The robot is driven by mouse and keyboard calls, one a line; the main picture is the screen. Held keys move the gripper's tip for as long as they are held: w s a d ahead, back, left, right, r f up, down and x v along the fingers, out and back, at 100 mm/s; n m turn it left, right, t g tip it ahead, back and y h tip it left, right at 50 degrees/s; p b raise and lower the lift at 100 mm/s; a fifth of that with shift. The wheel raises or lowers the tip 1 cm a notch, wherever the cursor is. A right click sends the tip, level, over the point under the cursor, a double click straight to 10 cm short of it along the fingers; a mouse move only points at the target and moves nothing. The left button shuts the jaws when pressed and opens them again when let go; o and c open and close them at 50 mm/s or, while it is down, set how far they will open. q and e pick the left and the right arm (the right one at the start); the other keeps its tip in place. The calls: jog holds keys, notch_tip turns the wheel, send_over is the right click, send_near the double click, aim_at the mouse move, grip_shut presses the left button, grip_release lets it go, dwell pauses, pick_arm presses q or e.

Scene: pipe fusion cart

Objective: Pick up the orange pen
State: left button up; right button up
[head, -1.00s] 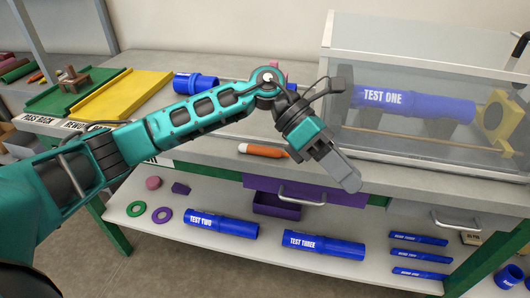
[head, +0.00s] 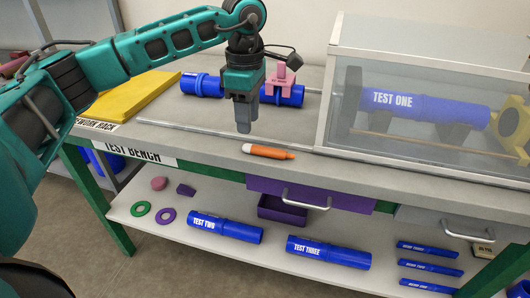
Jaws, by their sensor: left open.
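The orange pen (head: 269,152) has a white end at its left and lies on the grey bench top near the front edge. Nothing covers it. My left gripper (head: 243,128) points down just above and behind the pen's white end, apart from it. Its jaws are open and nothing is seen between them; the fingers overlap from this angle. My right gripper is not in the head view.
A clear case (head: 424,90) holding the TEST ONE pipe (head: 425,104) stands to the right. A blue pipe (head: 203,85) with a pink clamp (head: 282,78) lies behind the gripper. A purple drawer (head: 315,196) sits below the pen. The bench front between is clear.

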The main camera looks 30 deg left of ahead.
aim_at(251, 145)
pick_arm(q)
jog(key=f, duration=0.6)
jog(key=shift+d+f, duration=0.2)
jog(key=shift+f, duration=0.1)
grip_shut()
